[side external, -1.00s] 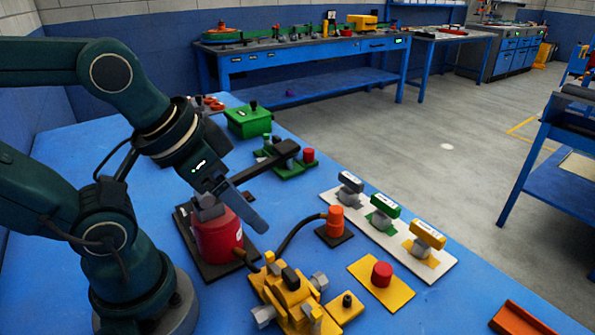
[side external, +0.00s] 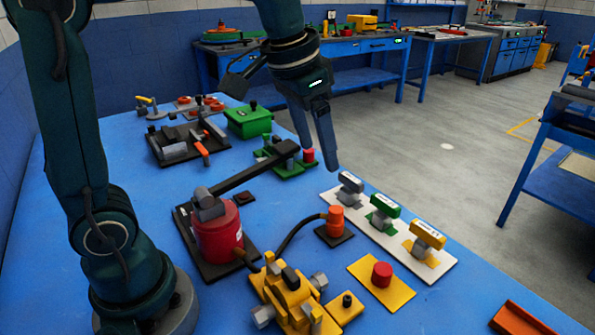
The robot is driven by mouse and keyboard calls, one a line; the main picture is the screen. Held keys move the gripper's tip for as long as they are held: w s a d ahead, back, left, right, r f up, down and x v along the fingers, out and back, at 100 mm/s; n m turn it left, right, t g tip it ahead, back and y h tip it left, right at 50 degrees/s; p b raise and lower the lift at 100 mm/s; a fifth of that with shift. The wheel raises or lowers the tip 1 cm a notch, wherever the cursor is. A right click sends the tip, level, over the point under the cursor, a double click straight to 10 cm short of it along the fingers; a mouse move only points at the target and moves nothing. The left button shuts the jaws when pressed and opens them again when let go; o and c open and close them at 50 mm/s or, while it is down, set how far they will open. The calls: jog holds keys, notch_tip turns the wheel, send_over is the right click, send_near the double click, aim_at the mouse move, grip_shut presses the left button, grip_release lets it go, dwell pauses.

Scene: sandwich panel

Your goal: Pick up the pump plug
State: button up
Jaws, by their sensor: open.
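No label I can read marks the pump plug. An orange cylindrical plug (side external: 336,217) stands upright on a small dark base, with a black hose (side external: 298,232) running from it to a yellow block (side external: 290,294). A red canister (side external: 218,236), apparently the pump, stands on a black plate at the left with a long dark lever (side external: 256,168). My gripper (side external: 320,157) is open and empty, pointing down above the table's far right edge. It is behind and above the orange plug, apart from it and near the grey-handled piece.
A white plate (side external: 447,272) holds grey (side external: 350,180), green (side external: 385,204) and yellow (side external: 428,234) handles. A red knob (side external: 382,273) stands on a yellow plate. Green parts (side external: 290,167) and a green box (side external: 248,121) are behind. An orange tray (side external: 522,320) is front right.

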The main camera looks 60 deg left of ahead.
jog(key=w+f+g, duration=0.2)
jog(key=w+f, duration=0.3)
jog(key=w, duration=0.1)
jog(key=g, duration=0.1)
send_over(336, 209)
notch_tip(336, 209, down, 7)
jog(key=shift+w+r, duration=0.15)
jog(key=shift+r, duration=0.05)
jog(key=shift+g, duration=0.3)
jog(key=shift+f, duration=2.75)
grip_shut()
